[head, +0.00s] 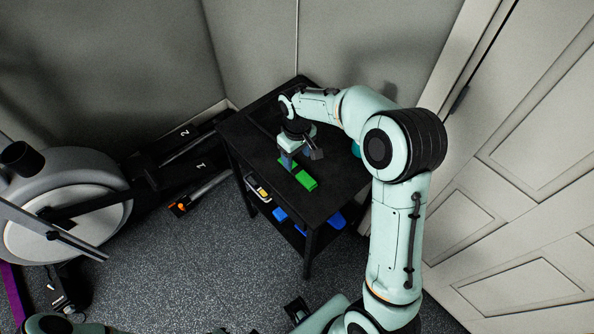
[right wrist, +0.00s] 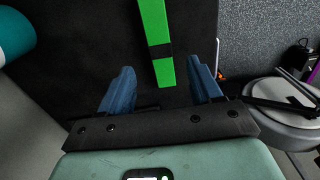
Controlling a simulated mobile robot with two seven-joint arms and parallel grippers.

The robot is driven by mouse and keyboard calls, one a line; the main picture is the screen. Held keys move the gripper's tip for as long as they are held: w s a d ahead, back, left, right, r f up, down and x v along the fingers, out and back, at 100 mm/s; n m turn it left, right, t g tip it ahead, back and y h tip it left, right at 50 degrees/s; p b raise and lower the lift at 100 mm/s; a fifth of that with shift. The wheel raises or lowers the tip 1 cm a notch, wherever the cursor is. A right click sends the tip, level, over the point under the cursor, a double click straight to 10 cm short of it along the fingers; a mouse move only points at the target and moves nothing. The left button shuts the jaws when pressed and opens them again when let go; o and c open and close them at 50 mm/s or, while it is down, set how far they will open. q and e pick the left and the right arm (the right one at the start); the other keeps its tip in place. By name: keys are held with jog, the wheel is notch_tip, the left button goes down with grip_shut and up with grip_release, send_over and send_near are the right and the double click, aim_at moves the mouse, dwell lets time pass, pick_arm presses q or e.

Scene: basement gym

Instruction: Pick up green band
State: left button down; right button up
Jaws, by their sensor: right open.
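The green band (head: 306,180) lies on the black table top (head: 340,190), a flat bright green strip with a dark stretch across it. In the right wrist view the green band (right wrist: 152,25) runs from the top edge down to between the finger tips. My right gripper (head: 297,156) is above the table at the band, and in the head view it hides part of it. In the right wrist view its blue fingers (right wrist: 163,86) are wide apart, one on each side of the band's near end, with nothing gripped. My left gripper is not clearly shown.
A teal and white round object (right wrist: 14,38) is on the table, partly behind my arm in the head view (head: 355,148). Blue items (head: 280,214) sit on the lower shelf. Exercise machine (head: 70,205) stands left, door (head: 530,150) right, walls behind.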

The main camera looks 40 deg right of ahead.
aim_at(297, 170)
jog(key=shift+f, duration=3)
jog(key=c, duration=1.2)
